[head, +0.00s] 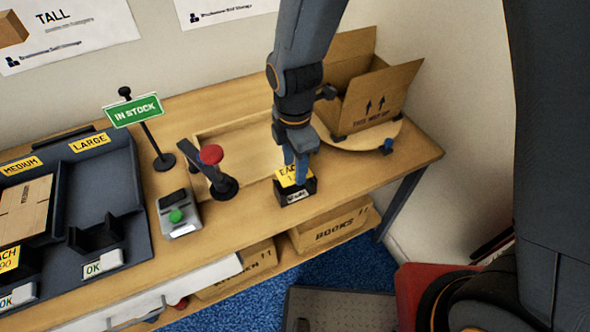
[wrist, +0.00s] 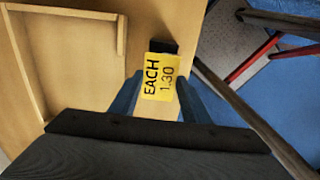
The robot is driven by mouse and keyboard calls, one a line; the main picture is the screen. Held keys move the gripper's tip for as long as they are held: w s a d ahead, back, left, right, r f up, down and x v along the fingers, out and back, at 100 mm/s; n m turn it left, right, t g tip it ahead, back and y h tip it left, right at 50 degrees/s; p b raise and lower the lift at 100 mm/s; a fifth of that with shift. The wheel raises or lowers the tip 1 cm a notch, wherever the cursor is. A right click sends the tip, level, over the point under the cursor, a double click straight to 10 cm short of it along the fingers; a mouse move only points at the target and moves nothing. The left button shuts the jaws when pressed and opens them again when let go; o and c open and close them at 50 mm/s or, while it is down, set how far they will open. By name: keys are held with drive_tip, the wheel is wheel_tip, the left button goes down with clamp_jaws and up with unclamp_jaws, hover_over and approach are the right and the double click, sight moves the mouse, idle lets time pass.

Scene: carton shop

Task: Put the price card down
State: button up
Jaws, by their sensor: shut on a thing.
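The price card (head: 290,176) is yellow and reads "EACH", with "1.30" legible in the wrist view (wrist: 160,78). My gripper (head: 297,165) is shut on it, with a blue finger on each side in the wrist view (wrist: 160,98). In the head view the card is at a small black block (head: 296,196) with a white label, at the table's front edge. A dark piece also shows just beyond the card in the wrist view (wrist: 164,46). I cannot tell whether the card touches the block or is in it. The fingers hide part of the card.
A dark tray (head: 140,250) at left has an empty black holder (head: 97,238) and another yellow card (head: 9,259). A red-knobbed lever (head: 211,155), a green-button box (head: 178,215) and an IN STOCK sign (head: 133,110) stand nearby. An open carton (head: 375,95) is behind right.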

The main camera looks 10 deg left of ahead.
drive_tip(key=shift+f, duration=1.5)
drive_tip(key=shift+f, duration=0.3)
drive_tip(key=o, duration=1)
drive_tip(key=shift+r, duration=0.1)
wheel_tip(320, 180, up, 12)
drive_tip(key=b, duration=0.1)
drive_tip(key=shift+r+b, duration=0.25)
drive_tip(key=shift+b, duration=0.15)
